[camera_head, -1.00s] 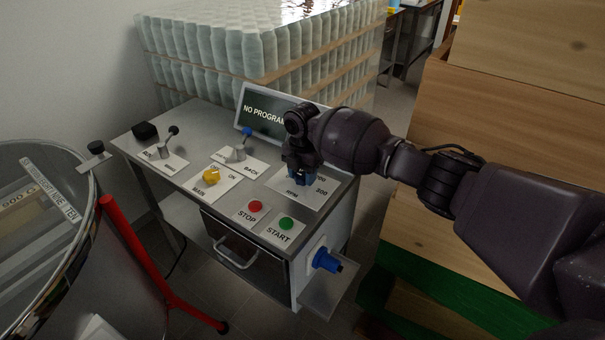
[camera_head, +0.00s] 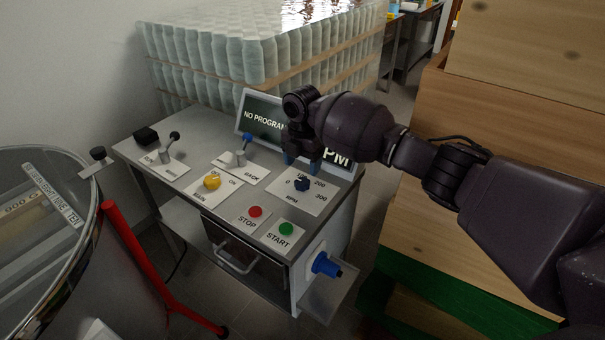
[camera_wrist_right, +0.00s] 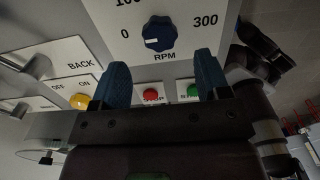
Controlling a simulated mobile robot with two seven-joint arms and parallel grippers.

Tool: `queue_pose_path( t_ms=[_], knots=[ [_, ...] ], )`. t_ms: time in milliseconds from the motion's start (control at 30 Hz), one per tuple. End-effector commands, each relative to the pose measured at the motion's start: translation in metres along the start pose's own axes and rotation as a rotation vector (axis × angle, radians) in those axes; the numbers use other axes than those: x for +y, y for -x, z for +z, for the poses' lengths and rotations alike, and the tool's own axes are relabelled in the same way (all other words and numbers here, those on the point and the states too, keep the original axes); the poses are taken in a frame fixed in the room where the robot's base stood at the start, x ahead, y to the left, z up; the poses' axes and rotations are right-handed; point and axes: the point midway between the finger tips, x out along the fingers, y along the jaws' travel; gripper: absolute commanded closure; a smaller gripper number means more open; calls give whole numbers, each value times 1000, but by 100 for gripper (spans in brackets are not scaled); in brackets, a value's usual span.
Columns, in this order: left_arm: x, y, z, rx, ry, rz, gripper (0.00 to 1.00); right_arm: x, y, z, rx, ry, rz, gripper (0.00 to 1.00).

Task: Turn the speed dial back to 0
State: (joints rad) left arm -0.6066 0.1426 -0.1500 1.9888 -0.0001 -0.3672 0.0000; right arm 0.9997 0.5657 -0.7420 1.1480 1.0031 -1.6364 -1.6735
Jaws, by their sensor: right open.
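The speed dial (camera_head: 301,184) is a dark blue ribbed knob on a white RPM plate at the right of the control panel. It also shows in the right wrist view (camera_wrist_right: 160,33), where its white mark points left, toward the 0. The 300 is on its other side. My right gripper (camera_head: 296,160) hangs just above and behind the dial in the head view. In the right wrist view its two blue fingers (camera_wrist_right: 161,72) are apart with nothing between them, clear of the dial. My left gripper is not in view.
The display (camera_head: 263,120) reads NO PROGRAM; my right arm partly hides it. A red stop button (camera_head: 255,212), green start button (camera_head: 286,229), yellow main switch (camera_head: 212,181) and levers share the panel. Wooden boxes (camera_head: 520,150) stand at right, a round tank (camera_head: 45,240) at left.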

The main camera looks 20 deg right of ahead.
Motion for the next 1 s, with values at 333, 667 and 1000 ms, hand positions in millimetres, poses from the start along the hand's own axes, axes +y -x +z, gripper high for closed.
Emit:
queue_pose_path(
  t_ms=[333, 667, 1000],
  knots=[
    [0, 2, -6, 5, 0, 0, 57, 0, 45, 0, 0, 0, 0, 31],
    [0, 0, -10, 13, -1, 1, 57, 0, 49, 0, 0, 0, 0, 31],
    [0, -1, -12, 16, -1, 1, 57, 2, 49, 0, 0, -61, 8, 31]
  ],
)
